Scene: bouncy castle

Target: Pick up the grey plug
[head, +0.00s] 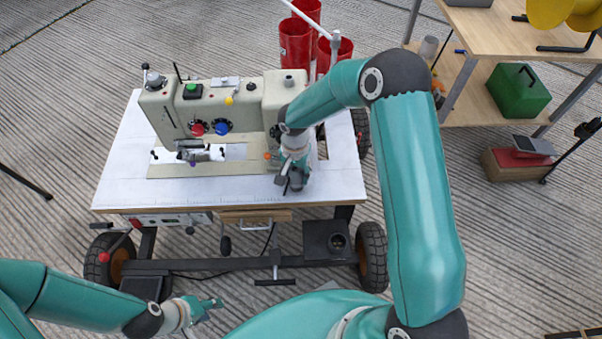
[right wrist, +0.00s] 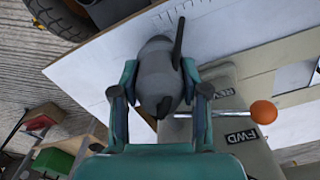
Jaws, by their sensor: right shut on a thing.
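The grey plug (right wrist: 158,72) is a rounded dark-grey body with a thin dark prong or lever on one side. In the right wrist view it sits between the two teal fingers of my right gripper (right wrist: 160,108), which is shut on it. In the head view my right gripper (head: 293,178) is low over the right part of the white table top (head: 225,188), by the machine's right end. Whether the plug touches the table top is unclear. My left gripper (head: 209,309) is at the lower left, in front of the table, open and empty.
The beige machine (head: 255,98) stands on the wheeled table. Its orange-knobbed lever (right wrist: 263,112), by an FWD label, is close beside my right gripper. Red cylinders (head: 296,42) stand behind. A wooden shelf (head: 475,105) with a green box (head: 518,92) is at the right.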

